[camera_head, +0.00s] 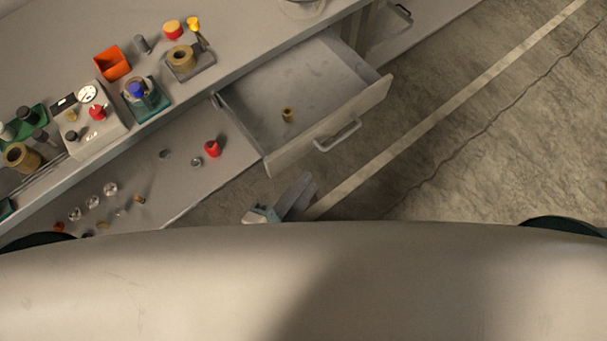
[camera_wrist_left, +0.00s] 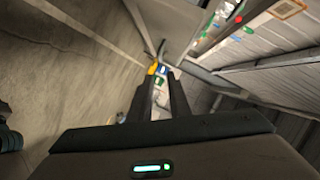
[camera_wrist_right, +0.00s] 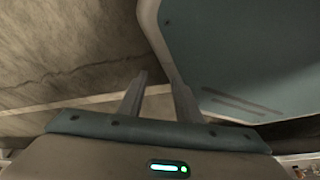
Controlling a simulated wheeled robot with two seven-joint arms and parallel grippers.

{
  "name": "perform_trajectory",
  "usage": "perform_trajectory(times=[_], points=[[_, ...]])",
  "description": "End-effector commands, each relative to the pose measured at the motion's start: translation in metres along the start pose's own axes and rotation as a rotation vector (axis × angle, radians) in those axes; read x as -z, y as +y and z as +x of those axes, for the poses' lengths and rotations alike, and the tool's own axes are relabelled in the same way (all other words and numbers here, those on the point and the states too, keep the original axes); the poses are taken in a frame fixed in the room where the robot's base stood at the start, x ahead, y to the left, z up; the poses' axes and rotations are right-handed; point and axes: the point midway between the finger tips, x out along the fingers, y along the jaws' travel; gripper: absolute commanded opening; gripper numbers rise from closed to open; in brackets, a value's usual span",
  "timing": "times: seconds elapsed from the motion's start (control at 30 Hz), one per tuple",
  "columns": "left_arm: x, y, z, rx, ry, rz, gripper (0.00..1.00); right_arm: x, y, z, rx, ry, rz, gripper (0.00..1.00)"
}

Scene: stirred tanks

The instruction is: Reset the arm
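My left gripper (camera_head: 299,190) shows in the head view just beyond the edge of my own pale body, below the open drawer and apart from it. In the left wrist view its two dark fingers (camera_wrist_left: 161,78) stand apart with nothing held between them. My right gripper is hidden in the head view. In the right wrist view its two grey fingers (camera_wrist_right: 160,78) stand apart and empty, with floor behind them and a large blue-green panel close on the right.
An open drawer (camera_head: 365,98) juts from the bench (camera_head: 270,25) and holds a small brass-coloured piece (camera_head: 288,115). A lower shelf (camera_head: 180,185) carries a red cup (camera_head: 212,149) and several small parts. An orange bin (camera_head: 112,63) stands on the bench. Floor at right (camera_head: 500,130) is clear.

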Motion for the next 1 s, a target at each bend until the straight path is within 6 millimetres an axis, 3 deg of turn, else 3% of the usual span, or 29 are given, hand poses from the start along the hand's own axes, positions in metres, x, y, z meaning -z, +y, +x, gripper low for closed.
perform_trajectory(times=[0.47,0.63,0.77,0.87,1.0], points=[[-0.001,0.001,0.001,-0.002,-0.002,-0.002,0.17,0.009,0.002,0.003,-0.002,0.007,-0.001,0.31],[-0.017,0.018,0.007,-0.028,-0.027,-0.028,0.17,0.013,0.003,0.004,-0.003,0.010,-0.001,0.31],[-0.050,0.050,0.018,-0.074,-0.080,-0.084,0.17,0.012,0.003,0.004,-0.003,0.009,-0.001,0.31],[-0.088,0.084,0.025,-0.123,-0.145,-0.153,0.17,0.010,0.003,0.004,-0.003,0.007,-0.001,0.31],[-0.153,0.140,0.029,-0.190,-0.268,-0.287,0.17,0.005,0.001,0.002,-0.001,0.001,0.000,0.31]])
